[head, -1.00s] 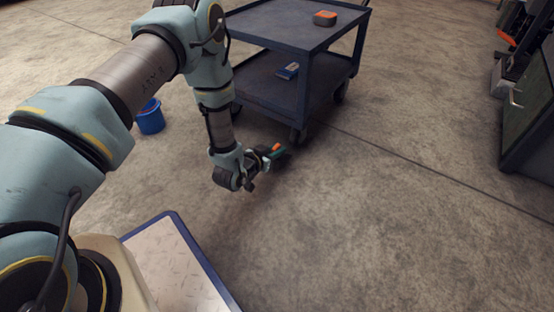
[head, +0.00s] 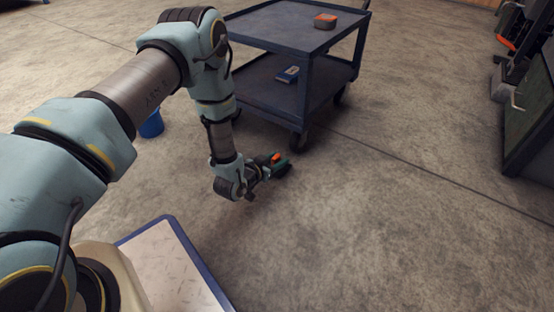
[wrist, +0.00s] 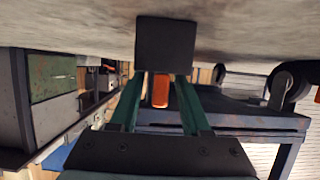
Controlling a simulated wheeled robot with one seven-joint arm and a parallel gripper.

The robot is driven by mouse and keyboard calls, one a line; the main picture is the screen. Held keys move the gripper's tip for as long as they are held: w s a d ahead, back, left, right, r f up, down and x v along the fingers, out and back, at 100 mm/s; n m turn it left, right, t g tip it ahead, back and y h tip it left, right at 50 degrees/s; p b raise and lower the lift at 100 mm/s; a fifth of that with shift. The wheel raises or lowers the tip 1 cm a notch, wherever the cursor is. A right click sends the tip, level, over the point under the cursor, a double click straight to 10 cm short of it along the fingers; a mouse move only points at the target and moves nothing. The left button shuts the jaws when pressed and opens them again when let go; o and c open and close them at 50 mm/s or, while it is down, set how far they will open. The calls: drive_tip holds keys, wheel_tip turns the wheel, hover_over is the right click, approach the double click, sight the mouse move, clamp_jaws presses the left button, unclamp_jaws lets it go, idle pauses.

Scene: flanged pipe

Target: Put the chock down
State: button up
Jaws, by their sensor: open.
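The chock shows in the wrist view as a dark block (wrist: 165,45) just beyond my fingertips, seen against the floor. An orange part (wrist: 160,90) shows between my two green fingers, with gaps on both sides. In the head view the chock (head: 283,168) is a small dark shape low over the floor, in front of the cart's near wheel; whether it touches the floor is hard to tell. My gripper (head: 272,167) is open around the orange part, low down, reaching to the right. The chock's underside is hidden.
A blue bucket (head: 152,124) stands left.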

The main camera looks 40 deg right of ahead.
drive_tip(key=shift+a+r, duration=0.2)
drive_tip(key=shift+r, duration=0.05)
drive_tip(key=p+v, duration=0.6)
drive_tip(key=v, duration=0.5)
drive_tip(key=shift+a+p, duration=0.3)
drive_tip(key=shift+p, duration=0.05)
drive_tip(key=shift+r, duration=0.1)
